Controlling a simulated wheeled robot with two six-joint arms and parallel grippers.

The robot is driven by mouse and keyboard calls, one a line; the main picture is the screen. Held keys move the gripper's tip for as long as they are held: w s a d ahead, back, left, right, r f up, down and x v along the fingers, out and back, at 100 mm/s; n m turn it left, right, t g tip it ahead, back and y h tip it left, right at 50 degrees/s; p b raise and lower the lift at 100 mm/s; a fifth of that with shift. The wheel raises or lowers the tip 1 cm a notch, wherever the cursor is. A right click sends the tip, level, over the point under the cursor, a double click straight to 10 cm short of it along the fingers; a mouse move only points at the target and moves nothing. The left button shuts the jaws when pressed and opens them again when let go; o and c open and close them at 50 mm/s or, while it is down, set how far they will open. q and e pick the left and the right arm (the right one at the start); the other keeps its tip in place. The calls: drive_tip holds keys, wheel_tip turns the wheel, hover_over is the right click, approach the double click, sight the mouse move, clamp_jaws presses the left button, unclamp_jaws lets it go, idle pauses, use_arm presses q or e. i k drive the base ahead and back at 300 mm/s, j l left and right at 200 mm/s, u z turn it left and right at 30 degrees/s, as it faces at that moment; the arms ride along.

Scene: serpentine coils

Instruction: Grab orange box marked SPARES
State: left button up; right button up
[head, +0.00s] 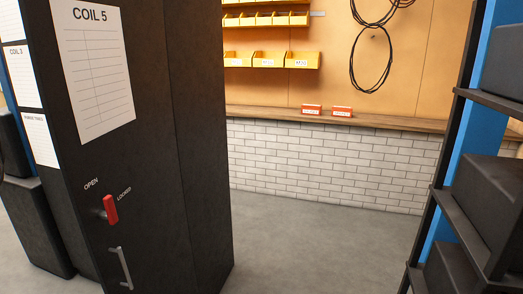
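Two small orange-red boxes with white labels stand on a wooden ledge (400,123) at the back wall. The left box (312,107) and the right box (342,109) sit side by side with a gap between them. Their label text is too small to read, so I cannot tell which, if either, is marked SPARES. Neither of my grippers shows in the head view.
A dark cabinet (190,130) labelled COIL 5, with a red handle (111,209) and a grey pull (121,268), fills the left. A shelf rack (447,200) with dark bins stands at right. Grey floor (320,245) between them is clear. Yellow bins (301,60) hang above the ledge.

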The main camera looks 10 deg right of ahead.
sight(338, 111)
drive_tip(key=i, duration=0.35)
drive_tip(key=i+z, duration=0.4)
drive_tip(key=i, duration=0.45)
drive_tip(key=i+j+z, duration=0.1)
drive_tip(key=i+z, duration=0.35)
drive_tip(key=i, duration=0.35)
drive_tip(key=i+j+z, duration=0.2)
drive_tip(key=i, duration=1.45)
drive_tip(key=i+l+z, duration=0.1)
drive_tip(key=i+z, duration=0.15)
drive_tip(key=i, duration=0.35)
drive_tip(key=i+z, duration=0.3)
drive_tip(key=i, duration=0.25)
drive_tip(key=i+j+z, duration=0.25)
drive_tip(key=i, duration=0.3)
drive_tip(key=i+l+u, duration=0.25)
drive_tip(key=i+l, duration=0.25)
drive_tip(key=i, duration=0.3)
drive_tip(key=i+l+u, duration=0.2)
drive_tip(key=i+l, duration=0.45)
drive_tip(key=i, duration=0.05)
